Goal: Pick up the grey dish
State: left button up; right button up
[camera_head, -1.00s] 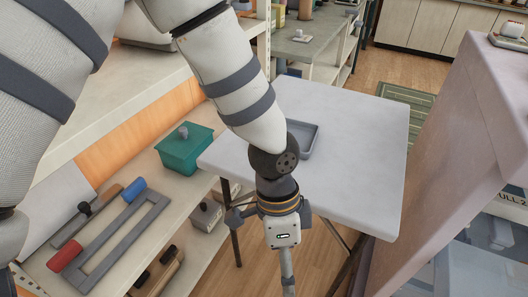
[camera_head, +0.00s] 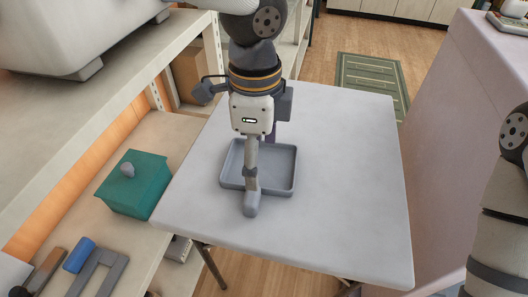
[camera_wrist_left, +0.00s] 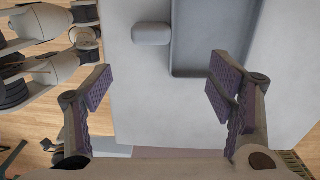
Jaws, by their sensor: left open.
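The grey dish (camera_head: 286,188) is a shallow rectangular tray with raised walls, resting on the pale table. Its near-left part is partly hidden behind my left gripper (camera_head: 261,158). In the left wrist view, part of the dish (camera_wrist_left: 215,35) shows at the upper right, cut by the top edge. A rounded grey block (camera_wrist_left: 151,34) lies beside its wall; I cannot tell whether it is joined to the dish. My left gripper, also in the wrist view (camera_wrist_left: 160,85), is open and empty, fingers pointing down above the table. My right gripper is out of view.
The pale table (camera_head: 350,190) is otherwise clear. A shelf at the left carries a teal lidded box (camera_head: 134,185) and a grey frame (camera_head: 98,270). A tall pinkish block (camera_head: 445,150) stands close to the table's right side. A green rug (camera_head: 372,85) lies behind.

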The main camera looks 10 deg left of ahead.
aim_at(252, 194)
pick_arm(q)
jog(key=f, duration=0.4)
jog(key=s+f, duration=0.1)
jog(key=f, duration=0.3)
jog(key=a+f, duration=0.1)
jog(key=f, duration=0.2)
jog(key=shift+s+a+f+b, duration=0.1)
jog(key=shift+s+f+b, duration=0.1)
jog(key=shift+f+b, duration=0.2)
jog(key=c, duration=1.5)
